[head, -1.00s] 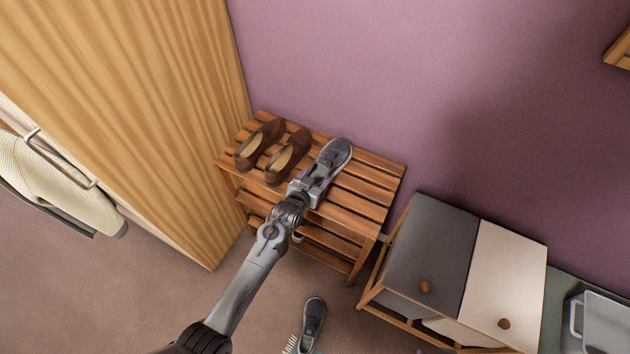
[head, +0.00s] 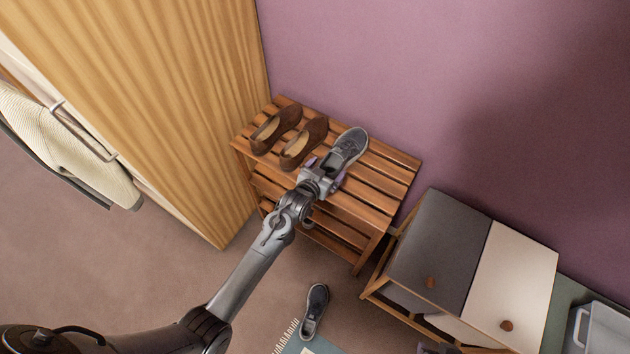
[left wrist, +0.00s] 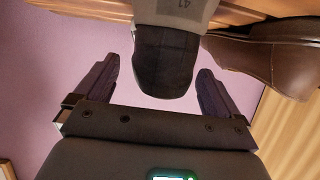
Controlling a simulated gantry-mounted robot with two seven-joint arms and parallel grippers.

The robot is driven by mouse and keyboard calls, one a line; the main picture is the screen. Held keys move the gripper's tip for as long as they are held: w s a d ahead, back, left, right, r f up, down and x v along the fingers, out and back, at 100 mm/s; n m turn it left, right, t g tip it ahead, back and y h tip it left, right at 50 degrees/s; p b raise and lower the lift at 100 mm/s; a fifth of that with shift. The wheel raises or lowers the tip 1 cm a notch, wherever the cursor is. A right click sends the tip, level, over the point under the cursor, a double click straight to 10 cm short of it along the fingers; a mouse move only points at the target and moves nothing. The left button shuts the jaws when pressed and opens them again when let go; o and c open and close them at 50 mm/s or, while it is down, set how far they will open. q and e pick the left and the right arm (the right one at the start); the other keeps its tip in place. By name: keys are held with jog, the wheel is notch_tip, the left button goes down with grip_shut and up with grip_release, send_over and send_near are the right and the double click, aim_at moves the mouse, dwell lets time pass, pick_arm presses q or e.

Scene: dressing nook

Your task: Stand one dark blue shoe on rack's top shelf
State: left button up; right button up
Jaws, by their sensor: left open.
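One dark blue shoe (head: 347,148) rests upright on the top shelf of the wooden rack (head: 385,178), right of a pair of brown shoes. My left gripper (head: 324,172) is at the shoe's near end. In the left wrist view the open fingers (left wrist: 155,88) stand apart on either side of the shoe's dark end (left wrist: 165,70), with gaps on both sides. A second dark blue shoe (head: 315,308) lies on the floor in front of the rack.
The brown shoes (head: 303,143) stand close to the left of the gripper. A wooden wardrobe side (head: 170,90) bounds the rack on the left. A cabinet with grey and white lids (head: 440,245) stands to the right. The shelf's right part is bare.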

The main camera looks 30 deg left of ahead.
pick_arm(q)
jog(key=s+r+g, duration=0.2)
jog(key=s+g, duration=0.1)
jog(key=s, duration=0.9)
jog(key=s+a+r+g, duration=0.1)
jog(key=s+r+g, duration=0.2)
jog(key=s, duration=0.9)
jog(key=s+a+r+m+g+p, duration=0.1)
jog(key=s+r+g, duration=0.2)
jog(key=s, duration=0.8)
jog(key=shift+s+g+y, duration=0.3)
jog(key=shift+s+g, duration=0.1)
jog(key=shift+g, duration=0.1)
jog(key=shift+a+r, duration=0.1)
